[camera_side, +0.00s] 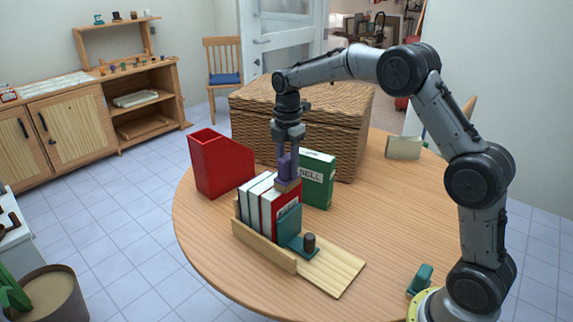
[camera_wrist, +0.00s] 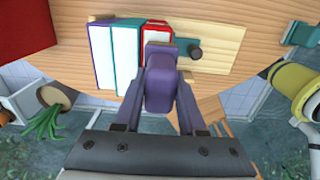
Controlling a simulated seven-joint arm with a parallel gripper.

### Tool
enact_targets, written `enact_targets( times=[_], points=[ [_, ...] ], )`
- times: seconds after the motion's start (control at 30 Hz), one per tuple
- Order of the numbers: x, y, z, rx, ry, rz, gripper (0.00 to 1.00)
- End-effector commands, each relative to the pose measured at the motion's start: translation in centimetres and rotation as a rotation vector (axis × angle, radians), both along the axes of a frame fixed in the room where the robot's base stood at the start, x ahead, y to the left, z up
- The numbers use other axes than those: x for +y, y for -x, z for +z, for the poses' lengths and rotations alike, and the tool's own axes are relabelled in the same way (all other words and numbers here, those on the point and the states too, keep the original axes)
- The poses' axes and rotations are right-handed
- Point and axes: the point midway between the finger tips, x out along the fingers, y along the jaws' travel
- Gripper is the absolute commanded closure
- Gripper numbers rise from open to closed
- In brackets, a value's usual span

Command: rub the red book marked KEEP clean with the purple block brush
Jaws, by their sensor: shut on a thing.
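My gripper (camera_side: 288,155) is shut on the purple block brush (camera_side: 287,172) and holds it upright, with its tan underside down. The brush is at the top of the red book (camera_side: 293,190); I cannot tell whether they touch. The red book stands at the right end of a row of books, beside a teal bookend (camera_side: 288,227). No KEEP mark is readable. In the wrist view, the brush (camera_wrist: 158,85) between my fingers (camera_wrist: 157,100) covers part of the red book (camera_wrist: 157,31).
The books stand in a wooden rack (camera_side: 262,249) with a bare board (camera_side: 335,272) to its right. A red holder (camera_side: 217,165), a green box (camera_side: 318,180) and a large wicker chest (camera_side: 330,112) stand close behind. The table's right side (camera_side: 400,210) is mostly clear.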

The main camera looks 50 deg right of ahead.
Motion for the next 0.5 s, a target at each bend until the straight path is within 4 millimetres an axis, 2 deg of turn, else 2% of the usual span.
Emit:
enact_targets(
  times=[0.5],
  points=[
    [0.0, 0.0, 4.6, 0.003, 0.0, 0.0, 1.0]
  ],
)
